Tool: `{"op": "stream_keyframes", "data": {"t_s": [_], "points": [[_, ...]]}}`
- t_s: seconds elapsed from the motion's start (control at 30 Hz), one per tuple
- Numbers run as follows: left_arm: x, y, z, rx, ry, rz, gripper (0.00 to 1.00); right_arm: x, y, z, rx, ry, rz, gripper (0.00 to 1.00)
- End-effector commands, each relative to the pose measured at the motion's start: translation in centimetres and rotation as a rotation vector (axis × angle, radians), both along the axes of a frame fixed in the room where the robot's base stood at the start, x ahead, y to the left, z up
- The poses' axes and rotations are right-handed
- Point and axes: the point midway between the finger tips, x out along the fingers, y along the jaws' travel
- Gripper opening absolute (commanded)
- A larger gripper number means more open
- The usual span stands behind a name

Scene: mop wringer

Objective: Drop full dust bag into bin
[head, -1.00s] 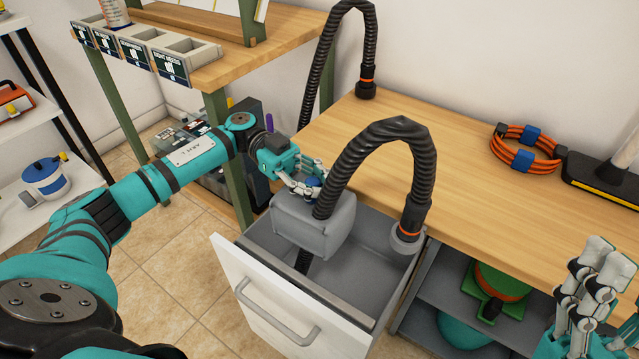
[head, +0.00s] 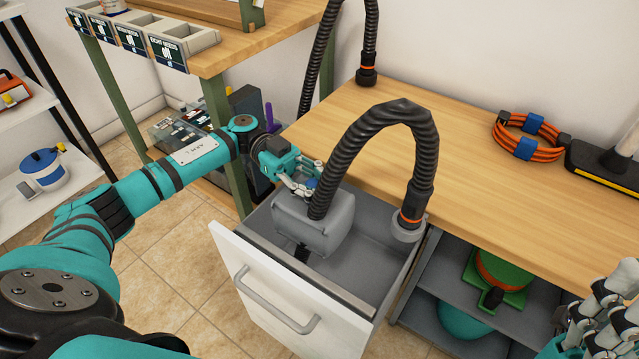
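A grey, rounded, box-like body, which looks like the dust bag (head: 322,228), sits inside the open drawer (head: 372,262) at its back left. A black ribbed hose (head: 400,112) arches over and its left end meets the top of this body. A small blue part (head: 311,183) shows at its top edge. My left gripper (head: 306,188) is at that top edge, its fingers beside the blue part; the hose and body partly hide the fingertips, so its grip is unclear. My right gripper (head: 606,308) is at the lower right, cut off by the frame edge. I see no clear bin.
The wooden bench (head: 470,170) holds an orange cable coil (head: 527,137) and a wide brush head (head: 605,170). The white drawer front (head: 290,300) sticks out from the bench. A shelf below holds a green and orange item (head: 500,275). Another table (head: 225,60) stands at the left.

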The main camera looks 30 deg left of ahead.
Motion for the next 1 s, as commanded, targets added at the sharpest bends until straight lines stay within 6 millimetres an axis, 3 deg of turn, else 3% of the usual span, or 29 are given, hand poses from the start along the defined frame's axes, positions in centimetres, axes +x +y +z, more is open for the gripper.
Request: {"op": "stream_keyframes", "data": {"t_s": [0.47, 1.0], "points": [[0.0, 0.0, -0.3, -0.002, -0.001, 0.0, 0.0, -0.1, -0.1, 0.1, 0.002, -0.015, -0.002, 0.4], [0.0, 0.0, -3.3, -0.001, -0.001, 0.0, 0.0, -0.2, -0.2, -1.3, 0.002, -0.004, -0.005, 0.4]]}}
